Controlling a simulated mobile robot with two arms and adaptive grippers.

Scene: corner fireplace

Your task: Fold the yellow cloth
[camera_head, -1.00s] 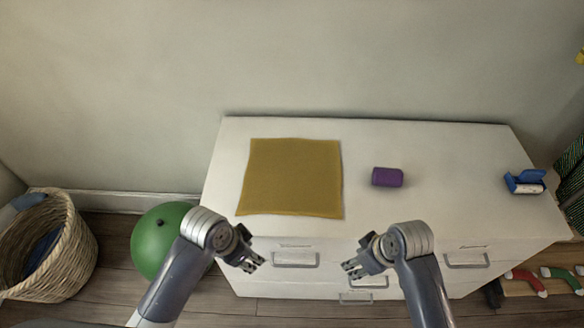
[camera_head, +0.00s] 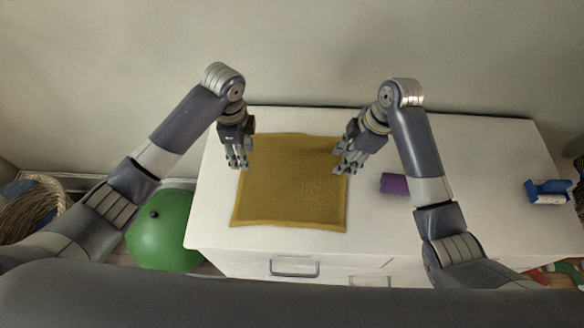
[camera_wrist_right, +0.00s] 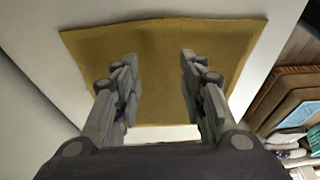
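The yellow cloth (camera_head: 290,195) lies spread flat on the white dresser top, its far edge slightly wavy. It also fills much of the right wrist view (camera_wrist_right: 158,45). My left gripper (camera_head: 237,164) points down at the cloth's far left corner. My right gripper (camera_head: 344,168) points down at the far right corner and hides part of it. In the right wrist view its fingers (camera_wrist_right: 158,75) are spread apart with cloth visible between them and nothing held. The left fingers also look parted; whether they touch the cloth is unclear.
A purple cylinder (camera_head: 394,184) lies right of the cloth, close to my right forearm. A blue and white object (camera_head: 547,192) sits at the dresser's (camera_head: 480,190) right end. A green ball (camera_head: 165,235) and wicker basket (camera_head: 30,210) stand on the floor at left. A wall is behind.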

